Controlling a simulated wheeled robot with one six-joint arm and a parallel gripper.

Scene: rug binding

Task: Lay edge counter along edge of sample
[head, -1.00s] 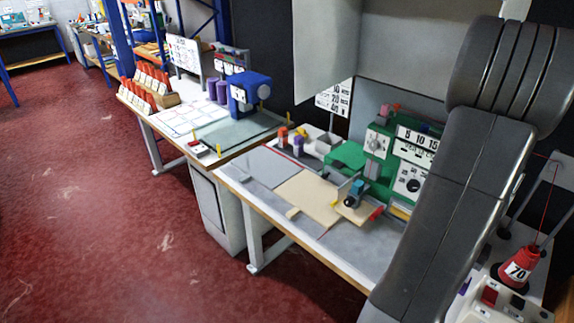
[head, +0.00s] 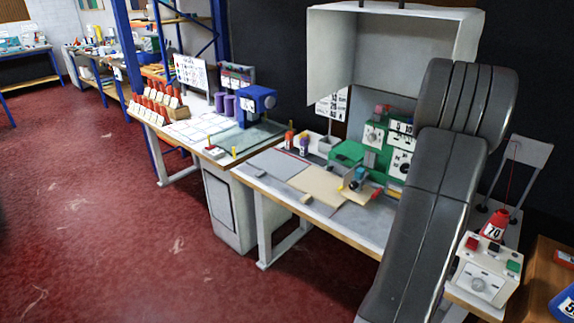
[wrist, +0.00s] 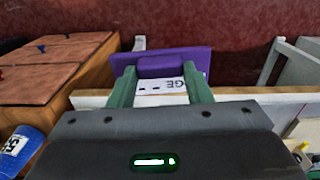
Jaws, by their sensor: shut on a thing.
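My gripper (wrist: 160,84) shows in the wrist view with two green fingers. It is shut on a purple flat piece (wrist: 195,56) with a raised block and a white label ending in "GE"; this looks like the edge counter. It is held over a pale table edge, with red floor beyond. In the head view my arm hides the gripper and this piece. A beige flat piece (head: 312,186), perhaps the sample, lies on the grey worktop beside a grey sheet (head: 275,167). I cannot tell for sure which is the sample.
A green machine (head: 348,152) stands at the back of the worktop, under a pale hood (head: 400,45). A white control box (head: 487,270) and a red cone (head: 494,226) are at the right. A wooden cabinet (wrist: 50,75) shows in the wrist view. Red floor is open at left.

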